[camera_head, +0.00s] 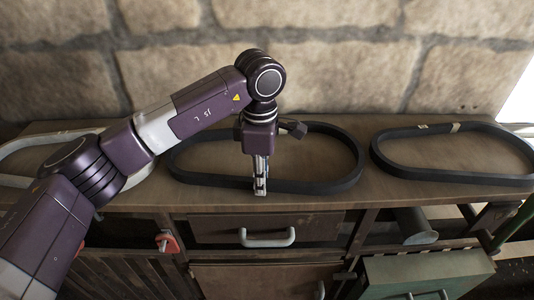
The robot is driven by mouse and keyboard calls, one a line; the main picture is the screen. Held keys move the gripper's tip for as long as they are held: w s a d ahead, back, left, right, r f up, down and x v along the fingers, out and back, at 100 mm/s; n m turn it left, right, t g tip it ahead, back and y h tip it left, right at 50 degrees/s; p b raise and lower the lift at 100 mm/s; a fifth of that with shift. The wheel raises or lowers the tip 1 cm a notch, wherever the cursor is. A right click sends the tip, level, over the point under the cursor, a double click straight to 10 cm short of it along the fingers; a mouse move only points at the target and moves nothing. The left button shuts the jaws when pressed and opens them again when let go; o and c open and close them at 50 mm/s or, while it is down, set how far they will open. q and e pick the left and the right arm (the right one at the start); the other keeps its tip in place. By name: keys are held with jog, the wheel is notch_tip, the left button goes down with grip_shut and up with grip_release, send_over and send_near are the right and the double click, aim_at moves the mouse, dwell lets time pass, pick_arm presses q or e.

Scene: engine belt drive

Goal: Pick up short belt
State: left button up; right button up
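A black oval belt (318,187) lies in the middle of the wooden workbench top (395,196). A second black belt (455,177), with a small pale mark on its far side, lies to the right. A pale grey belt (14,181) lies at the left, partly hidden behind my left arm. I cannot tell for sure which one is the short belt. My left gripper (260,187) points down at the near side of the middle belt, its fingertips overlapping that strip. Whether the fingers are open or closed around the strip is unclear. My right gripper is not in view.
A stone block wall (350,60) stands close behind the bench. Below the bench top are a drawer with a metal handle (268,238), a green box (425,272) and a dark cylinder (415,226). A red item (167,243) hangs at the front left.

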pick_arm(q)
grip_shut()
jog(key=shift+r, duration=0.15)
